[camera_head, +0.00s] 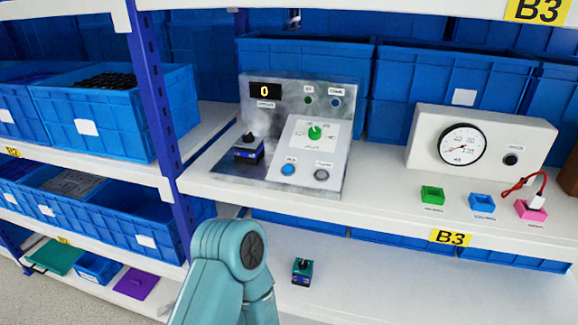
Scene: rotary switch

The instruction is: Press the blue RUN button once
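The blue RUN button (288,169) is a small round button at the lower left of a sloped white plate on a grey metal control panel (225,180). Its small label is too blurred to read surely. The button is in plain view and nothing touches it. A teal arm link of mine rises from the bottom edge, left of centre, below the panel. No fingers of either gripper show.
The panel has a green rotary knob (315,132), a grey button (321,175), a display (265,91) reading 0 and a black block (248,150). A white gauge box (483,140) stands right, with coloured blocks before it. A blue shelf post (160,120) stands left.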

